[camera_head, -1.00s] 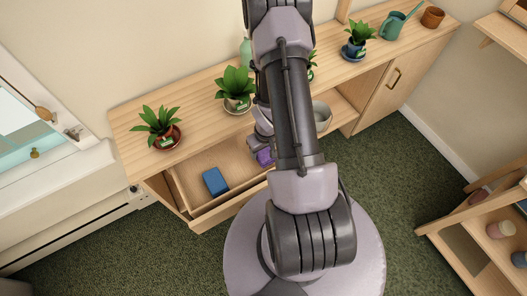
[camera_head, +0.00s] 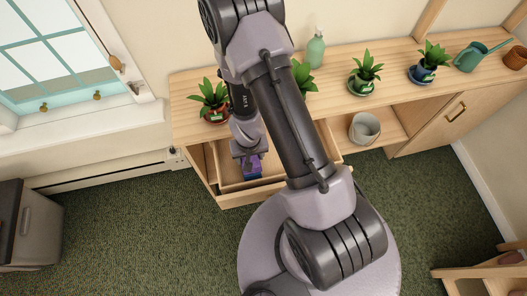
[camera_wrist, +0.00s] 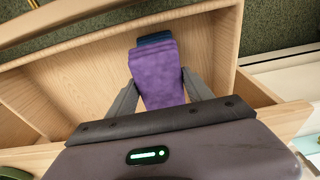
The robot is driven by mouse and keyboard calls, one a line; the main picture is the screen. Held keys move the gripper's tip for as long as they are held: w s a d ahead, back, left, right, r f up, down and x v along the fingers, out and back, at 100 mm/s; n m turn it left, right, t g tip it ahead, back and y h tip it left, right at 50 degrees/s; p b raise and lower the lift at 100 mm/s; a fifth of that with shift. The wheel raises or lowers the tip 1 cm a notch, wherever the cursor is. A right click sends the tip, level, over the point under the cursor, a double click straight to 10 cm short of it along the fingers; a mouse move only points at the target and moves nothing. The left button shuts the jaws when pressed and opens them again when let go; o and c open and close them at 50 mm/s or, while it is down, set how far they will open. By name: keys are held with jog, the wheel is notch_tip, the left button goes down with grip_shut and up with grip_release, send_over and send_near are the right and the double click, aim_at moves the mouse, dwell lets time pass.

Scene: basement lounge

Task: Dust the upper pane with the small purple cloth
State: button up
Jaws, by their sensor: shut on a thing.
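The small purple cloth (camera_wrist: 160,75) is held between the two fingers of my gripper (camera_wrist: 159,82) in the wrist view. In the head view my gripper (camera_head: 247,152) is over the open drawer, with the cloth (camera_head: 253,168) showing just below it. I cannot tell whether the cloth clears the drawer floor. The window (camera_head: 42,55) is at the upper left of the head view, with pale blue bars between its panes. Its top is cut off by the picture edge.
The open drawer (camera_wrist: 75,72) surrounds the cloth; a blue block (camera_wrist: 155,40) is partly hidden behind it. Potted plants, including one near the drawer (camera_head: 211,102), stand on the wooden cabinet top (camera_head: 190,132). A dark-topped cabinet (camera_head: 35,228) is at lower left. Green carpet between is clear.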

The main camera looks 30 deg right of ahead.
jog(key=o, duration=0.8)
jog(key=shift+c, duration=0.2)
jog(key=c, duration=0.6)
